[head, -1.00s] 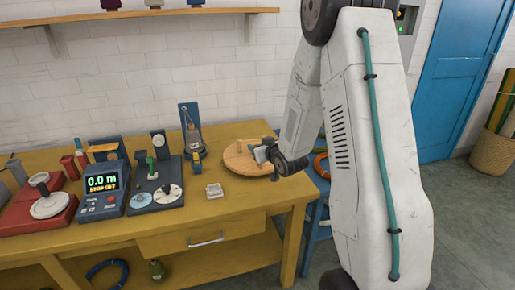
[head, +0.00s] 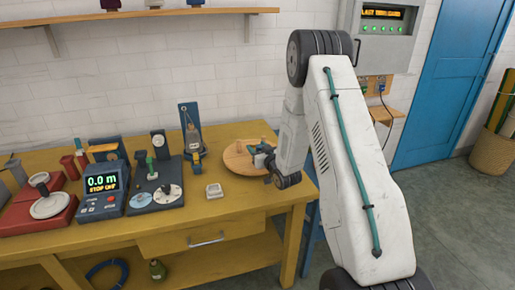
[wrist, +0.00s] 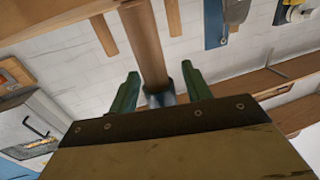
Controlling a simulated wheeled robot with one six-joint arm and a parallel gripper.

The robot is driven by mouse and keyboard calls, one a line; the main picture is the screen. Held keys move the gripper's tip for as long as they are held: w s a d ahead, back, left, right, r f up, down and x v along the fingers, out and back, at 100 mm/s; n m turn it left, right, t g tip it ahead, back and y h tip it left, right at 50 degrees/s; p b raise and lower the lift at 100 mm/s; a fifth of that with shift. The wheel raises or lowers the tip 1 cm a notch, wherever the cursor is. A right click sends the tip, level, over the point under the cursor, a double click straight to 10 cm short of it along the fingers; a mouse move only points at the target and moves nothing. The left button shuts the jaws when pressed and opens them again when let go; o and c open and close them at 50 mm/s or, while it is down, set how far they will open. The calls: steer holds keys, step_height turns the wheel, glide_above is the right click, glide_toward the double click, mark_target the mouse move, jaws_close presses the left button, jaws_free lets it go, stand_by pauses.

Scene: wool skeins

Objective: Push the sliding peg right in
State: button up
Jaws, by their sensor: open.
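My gripper (head: 262,156) is at the right part of a round wooden board (head: 238,164) on the table. In the wrist view my gripper's two green fingers (wrist: 160,71) stand apart, one on each side of a brown wooden cylinder (wrist: 146,40) with a dark grey collar at its near end. It appears to be a peg, but I cannot tell whether it is the sliding one or whether a finger touches it. In the head view a small wooden post (head: 264,141) shows by the gripper. The gripper hides the parts beside it.
On the yellow table (head: 120,240) left of the board stand a blue holder (head: 188,117), a small pale block (head: 214,190), a dark dial plate (head: 142,200) and a blue display unit (head: 103,188). The table's front strip is mostly clear.

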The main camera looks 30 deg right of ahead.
steer(key=shift+w, duration=0.25)
steer(key=shift+c, duration=0.3)
jaws_close()
steer(key=shift+w+d, duration=0.2)
steer(key=shift+w, duration=0.45)
steer(key=shift+w+d, duration=0.15)
steer(key=shift+w, duration=0.45)
steer(key=shift+o, duration=0.3)
jaws_free()
steer(key=shift+s, duration=0.15)
steer(key=s, duration=0.7)
steer(key=shift+s+a, duration=0.3)
